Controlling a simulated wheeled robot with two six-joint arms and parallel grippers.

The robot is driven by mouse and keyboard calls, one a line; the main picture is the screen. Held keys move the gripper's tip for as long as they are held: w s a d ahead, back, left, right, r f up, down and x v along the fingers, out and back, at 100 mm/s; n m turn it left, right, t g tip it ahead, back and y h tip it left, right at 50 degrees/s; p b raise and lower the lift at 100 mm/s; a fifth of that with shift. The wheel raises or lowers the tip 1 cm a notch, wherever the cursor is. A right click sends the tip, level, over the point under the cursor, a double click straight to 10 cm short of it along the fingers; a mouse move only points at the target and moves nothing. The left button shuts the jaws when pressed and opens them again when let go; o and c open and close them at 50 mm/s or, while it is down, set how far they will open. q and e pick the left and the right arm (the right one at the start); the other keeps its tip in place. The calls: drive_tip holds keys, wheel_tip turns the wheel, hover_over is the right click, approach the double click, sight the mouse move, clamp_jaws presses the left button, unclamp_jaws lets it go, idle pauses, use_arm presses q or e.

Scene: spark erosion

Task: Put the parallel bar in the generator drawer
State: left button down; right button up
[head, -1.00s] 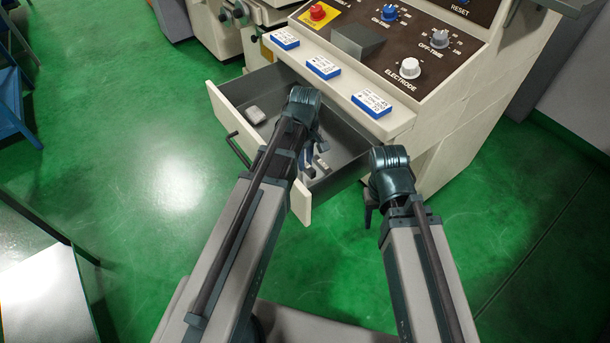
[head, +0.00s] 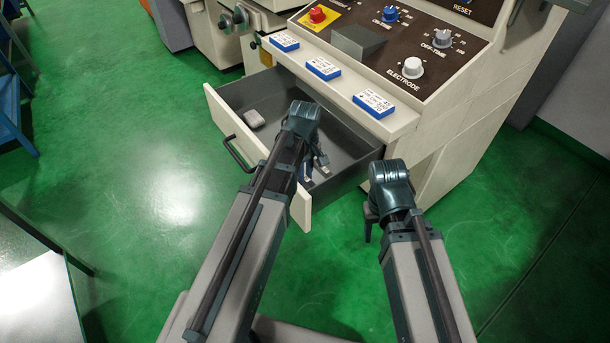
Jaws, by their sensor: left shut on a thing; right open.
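The generator drawer (head: 347,174) is pulled open below the control panel. My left gripper (head: 316,164) is over the drawer's right part, pointing down into it. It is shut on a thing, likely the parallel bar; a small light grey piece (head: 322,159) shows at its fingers. The wrist and forearm hide most of the grip, and I cannot tell whether the piece touches the drawer floor. My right gripper (head: 370,222) is open and empty, outside the drawer to its right, its fingers partly hidden by its wrist.
A small pale block (head: 254,118) lies in the drawer's left part. Several blue-and-white boxes, one at the right (head: 373,103), stand on the ledge above the drawer. The drawer handle (head: 238,155) juts out in front.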

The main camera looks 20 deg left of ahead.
use_arm(q)
drive_tip(key=c, duration=0.8)
unclamp_jaws()
drive_tip(key=shift+f, duration=0.1)
drive_tip(key=shift+o, duration=0.2)
wheel_tip(320, 180, up, 12)
drive_tip(key=p, duration=1.2)
drive_tip(key=s+d+m, duration=0.6)
drive_tip(key=s+m, duration=0.1)
drive_tip(key=shift+s+d+y, duration=0.15)
drive_tip(key=shift+d+y, duration=0.15)
drive_tip(key=shift+d, duration=0.05)
drive_tip(key=s+d+m, duration=0.4)
drive_tip(key=s+m, duration=0.2)
drive_tip(key=m, duration=0.1)
drive_tip(key=shift+s+r+m+y, duration=0.2)
drive_tip(key=shift+m+y, duration=0.1)
drive_tip(key=shift+d, duration=0.1)
